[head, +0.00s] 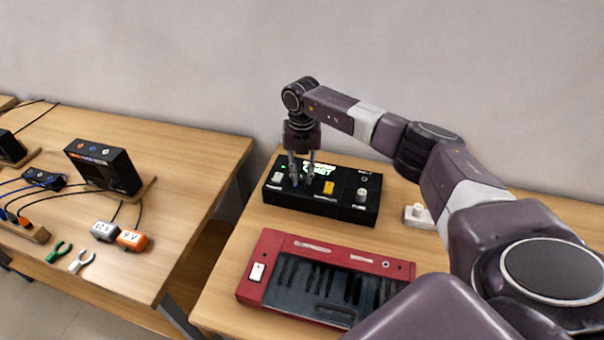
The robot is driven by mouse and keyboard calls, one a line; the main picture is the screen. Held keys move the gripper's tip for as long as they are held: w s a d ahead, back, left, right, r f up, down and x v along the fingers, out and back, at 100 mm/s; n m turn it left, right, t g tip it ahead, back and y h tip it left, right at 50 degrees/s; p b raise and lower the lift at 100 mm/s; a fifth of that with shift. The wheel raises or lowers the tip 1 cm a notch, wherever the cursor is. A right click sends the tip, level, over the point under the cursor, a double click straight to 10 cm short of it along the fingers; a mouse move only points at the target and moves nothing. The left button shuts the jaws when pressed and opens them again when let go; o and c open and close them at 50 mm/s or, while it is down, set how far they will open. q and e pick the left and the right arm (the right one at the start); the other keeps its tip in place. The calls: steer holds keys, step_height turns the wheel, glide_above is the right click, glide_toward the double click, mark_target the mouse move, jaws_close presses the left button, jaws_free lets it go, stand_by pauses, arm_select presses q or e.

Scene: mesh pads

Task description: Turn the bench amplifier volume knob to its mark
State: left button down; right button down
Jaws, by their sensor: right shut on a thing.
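The bench amplifier (345,211) is a black box near the back of the right-hand table. A lit green display shows on its top, partly behind the gripper. My right gripper (301,183) points straight down at the amplifier's top, left of its middle. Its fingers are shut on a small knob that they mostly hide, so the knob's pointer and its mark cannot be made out. A white control (277,177) sits left of the fingers. A yellow switch (328,187) and a pale knob (361,195) sit to the right. My left gripper is out of view.
A red keyboard (272,243) lies in front of the amplifier. A white socket piece (419,215) lies to the right, near my arm. A gap separates this table from the left table (190,150), which holds meters, cables, adapters and pliers.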

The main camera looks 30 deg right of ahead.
mark_target(302, 178)
steer(key=m, duration=0.2)
steer(key=m+p, duration=0.1)
steer(key=m, duration=0.1)
steer(key=shift+w+r+m, duration=0.1)
steer(key=shift+r+m, duration=0.1)
steer(key=shift+m, duration=0.1)
steer(key=shift+m+p, duration=0.6)
steer(key=shift+m, duration=1.4)
steer(key=c, duration=1.7)
jaws_free()
steer(key=shift+c, duration=0.2)
steer(key=shift+f, duration=0.1)
step_height(302, 178, up, 12)
steer(key=shift+f, duration=0.1)
